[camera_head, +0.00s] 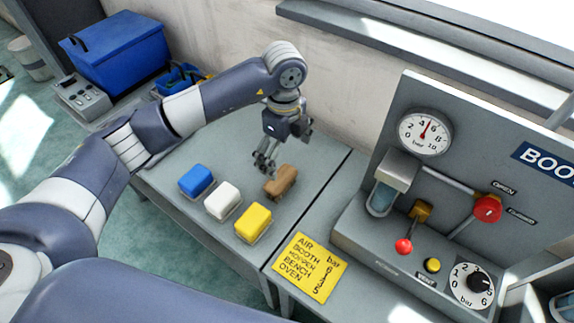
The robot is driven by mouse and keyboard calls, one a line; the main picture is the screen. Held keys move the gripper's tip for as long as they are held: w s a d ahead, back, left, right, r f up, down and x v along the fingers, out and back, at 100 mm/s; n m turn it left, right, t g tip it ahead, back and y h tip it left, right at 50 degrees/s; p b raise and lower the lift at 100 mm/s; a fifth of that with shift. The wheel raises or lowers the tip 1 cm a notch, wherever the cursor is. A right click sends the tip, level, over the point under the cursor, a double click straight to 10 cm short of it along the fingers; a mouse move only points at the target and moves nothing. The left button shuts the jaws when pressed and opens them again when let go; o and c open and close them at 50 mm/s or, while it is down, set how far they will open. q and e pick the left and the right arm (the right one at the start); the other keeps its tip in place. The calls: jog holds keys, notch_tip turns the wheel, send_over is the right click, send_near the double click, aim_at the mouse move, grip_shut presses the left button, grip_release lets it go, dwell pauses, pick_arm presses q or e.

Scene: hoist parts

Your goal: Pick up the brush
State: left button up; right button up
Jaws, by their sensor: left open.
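A brown, elongated object (281,182), which looks like the brush, lies on the grey table (308,166) behind the coloured blocks. My left gripper (264,166) hangs above and just left of it with its fingers pointing down. The left gripper is open, and nothing shows between its fingers. Whether a fingertip touches the brush cannot be told from this view. The brush's underside and any bristles are not clear. My right gripper is not in view.
Blue (196,180), white (222,201) and yellow (253,222) blocks stand in a row before the brush. A yellow sign (309,267) lies right. A control panel with a gauge (425,132) and red knob (487,208) stands beyond. A blue bin (117,52) stands back left.

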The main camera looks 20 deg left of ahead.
aim_at(280, 177)
pick_arm(q)
jog(key=shift+f, duration=0.35)
jog(key=f, duration=0.2)
jog(key=s+f+p, duration=0.1)
jog(key=f, duration=0.1)
jog(key=shift+a, duration=0.1)
jog(key=shift+f, duration=0.3)
jog(key=f, duration=0.1)
jog(key=f+p, duration=0.1)
jog(key=f, duration=0.1)
jog(key=f+p, duration=0.1)
jog(key=shift+a+f, duration=0.15)
jog(key=shift+a, duration=0.25)
jog(key=shift+f, duration=0.25)
jog(key=shift+w+f, duration=0.1)
jog(key=shift+c, duration=0.8)
jog(key=c, duration=0.9)
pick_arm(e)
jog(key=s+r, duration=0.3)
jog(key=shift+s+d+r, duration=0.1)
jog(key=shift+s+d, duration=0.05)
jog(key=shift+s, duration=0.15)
